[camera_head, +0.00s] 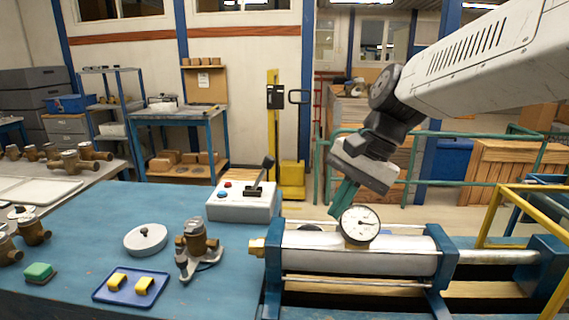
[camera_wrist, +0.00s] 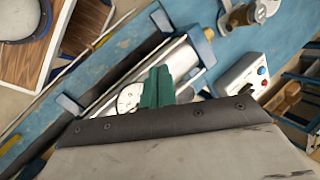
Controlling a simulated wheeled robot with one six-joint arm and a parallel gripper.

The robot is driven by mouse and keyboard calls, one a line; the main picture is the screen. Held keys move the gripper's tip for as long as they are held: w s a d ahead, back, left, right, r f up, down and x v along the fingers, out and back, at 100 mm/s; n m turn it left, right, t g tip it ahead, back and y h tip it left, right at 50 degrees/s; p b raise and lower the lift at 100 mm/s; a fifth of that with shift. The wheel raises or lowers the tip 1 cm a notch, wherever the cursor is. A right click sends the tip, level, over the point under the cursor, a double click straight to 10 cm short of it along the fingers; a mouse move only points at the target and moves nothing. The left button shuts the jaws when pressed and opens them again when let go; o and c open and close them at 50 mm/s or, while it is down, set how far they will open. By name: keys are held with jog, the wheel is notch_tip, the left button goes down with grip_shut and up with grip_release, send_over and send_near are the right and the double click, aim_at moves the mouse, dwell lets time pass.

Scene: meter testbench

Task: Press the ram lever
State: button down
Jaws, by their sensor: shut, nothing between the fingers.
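The ram lever (camera_head: 262,172) is a black handle with a dark knob, standing tilted on top of the white control box (camera_head: 242,204). The box has red and blue buttons on its left part. My gripper (camera_head: 337,212) is shut and empty, its green fingers pointing down just above and behind the round dial gauge (camera_head: 360,224). It is right of the lever and clearly apart from it. In the wrist view my green fingers (camera_wrist: 157,72) overlap the gauge (camera_wrist: 128,98) and the ram cylinder. The control box (camera_wrist: 238,75) shows to the right there; the lever is hard to make out.
The ram cylinder (camera_head: 320,259) lies along the front right between blue end plates. On the blue bench (camera_head: 105,225) stand a brass meter (camera_head: 195,243), a round lid (camera_head: 146,239) and a blue tray (camera_head: 108,293) with yellow pieces. Bench space left of the control box is clear.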

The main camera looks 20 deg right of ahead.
jog(key=w+d+m+t+y, duration=0.1)
jog(key=w+d+m+y, duration=0.1)
jog(key=w+m, duration=0.3)
jog(key=w+d+f+m+t+y, duration=0.1)
jog(key=w+d+m, duration=0.4)
jog(key=w, duration=0.9)
jog(key=w+d+f+m+t+y, duration=0.1)
jog(key=w+d+m+t+y, duration=0.2)
jog(key=w, duration=0.6)
jog(key=d+m, duration=0.1)
jog(key=m, duration=0.1)
jog(key=shift+w+d+m, duration=0.2)
jog(key=shift+w+m, duration=0.05)
jog(key=shift+m, duration=0.05)
jog(key=shift+f, duration=0.1)
jog(key=a+r+x, duration=0.1)
jog(key=r+x, duration=0.1)
jog(key=x, duration=1)
jog(key=shift+w+a, duration=0.4)
jog(key=shift+w, duration=0.15)
jog(key=shift+r, duration=0.1)
